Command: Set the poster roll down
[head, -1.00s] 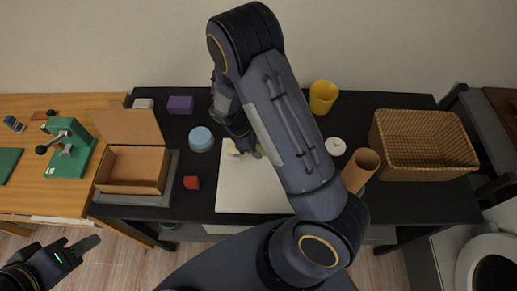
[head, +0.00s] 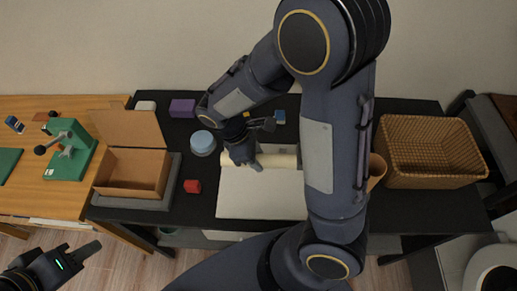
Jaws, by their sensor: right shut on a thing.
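The poster roll (head: 277,161) is a cream cylinder lying level, left to right, over the back part of the white board (head: 262,205) on the black desk. My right gripper (head: 251,164) comes down on it from above and is shut on it near its left part. The roll's right end is hidden behind my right arm. I cannot tell whether the roll touches the board or is held just above it. My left gripper (head: 80,254) is at the lower left, over the floor, open and empty.
A wicker basket (head: 430,150) and a brown tube (head: 376,171), partly hidden, are to the right. The board's front part is clear.

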